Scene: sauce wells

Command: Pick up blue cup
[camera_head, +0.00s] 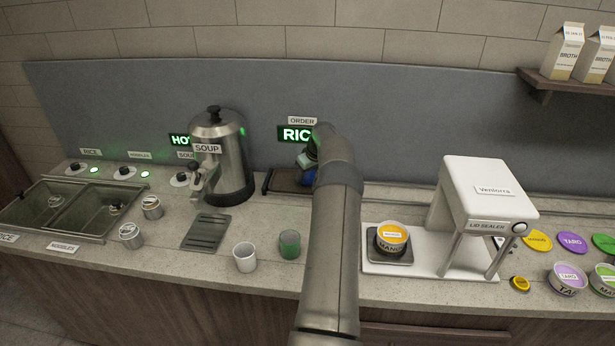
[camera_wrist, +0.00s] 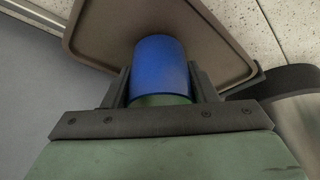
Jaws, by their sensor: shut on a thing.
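The blue cup (camera_wrist: 160,62) is between the two dark fingers of my gripper (camera_wrist: 162,85) in the wrist view, and the fingers are shut on it. Behind the cup in that view is a brown tray (camera_wrist: 105,30) with a raised rim. In the head view the tray (camera_head: 283,184) is at the back of the counter under the order sign, and a small blue patch of the cup (camera_head: 308,179) shows beside my arm. My arm hides most of the cup and gripper there. I cannot tell whether the cup touches the tray.
A soup urn (camera_head: 221,165) stands left of the tray. A white cup (camera_head: 245,257) and a green cup (camera_head: 289,245) stand at the front. A white lid sealer (camera_head: 488,195) with a yellow-topped bowl (camera_head: 391,237) is to the right. Purple and green lids and bowls lie beyond.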

